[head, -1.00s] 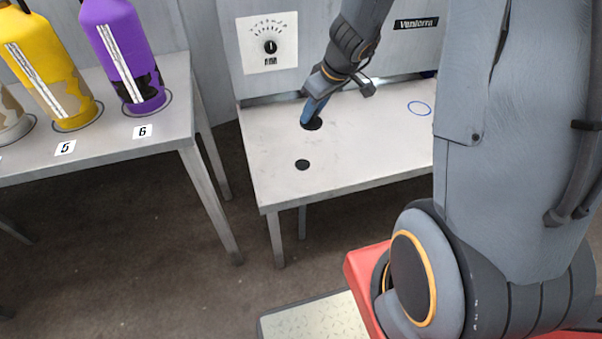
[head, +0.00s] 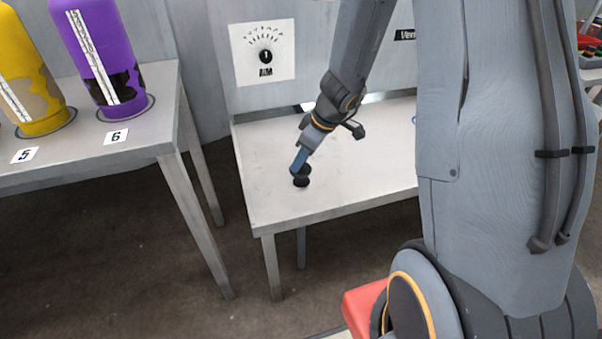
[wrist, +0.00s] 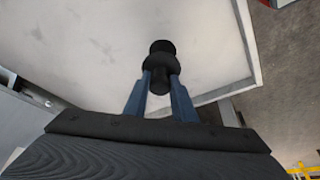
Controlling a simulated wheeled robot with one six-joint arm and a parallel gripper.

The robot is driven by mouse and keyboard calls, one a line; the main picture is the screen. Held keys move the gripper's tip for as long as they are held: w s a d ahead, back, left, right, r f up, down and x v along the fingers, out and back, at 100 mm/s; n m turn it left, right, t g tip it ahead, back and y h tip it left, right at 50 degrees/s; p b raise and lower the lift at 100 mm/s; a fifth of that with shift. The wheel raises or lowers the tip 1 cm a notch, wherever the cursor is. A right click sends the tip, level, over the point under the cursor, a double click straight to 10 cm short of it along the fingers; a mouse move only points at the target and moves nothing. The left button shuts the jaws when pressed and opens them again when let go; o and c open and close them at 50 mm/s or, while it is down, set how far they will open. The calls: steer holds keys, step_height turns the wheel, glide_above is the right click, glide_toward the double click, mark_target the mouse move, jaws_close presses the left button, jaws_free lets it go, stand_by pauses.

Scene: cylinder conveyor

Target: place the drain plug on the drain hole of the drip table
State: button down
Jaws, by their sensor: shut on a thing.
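The drip table (head: 370,165) is the pale table in the middle of the head view. My gripper (head: 299,165) is shut on the black drain plug (head: 305,171), low over the table's front left part. The dark drain hole (head: 301,184) shows just below the plug and is partly covered by it. I cannot tell whether the plug touches the table. In the wrist view the blue fingers of my gripper (wrist: 159,88) hold the black plug (wrist: 159,64) between their tips. The table top (wrist: 90,60) lies behind it. The hole is hard to tell from the plug there.
A second table (head: 150,130) at the left bears a yellow bottle (head: 30,85) and a purple bottle (head: 100,60) by number labels. A panel with a dial (head: 264,54) stands behind the drip table. The table top right of my gripper is clear.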

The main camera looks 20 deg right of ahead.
mark_target(304, 166)
steer(key=shift+f+b, duration=0.6)
steer(key=shift+f, duration=1.35)
steer(key=shift+f, duration=0.15)
steer(key=c, duration=1.5)
jaws_free()
steer(key=shift+o, duration=0.2)
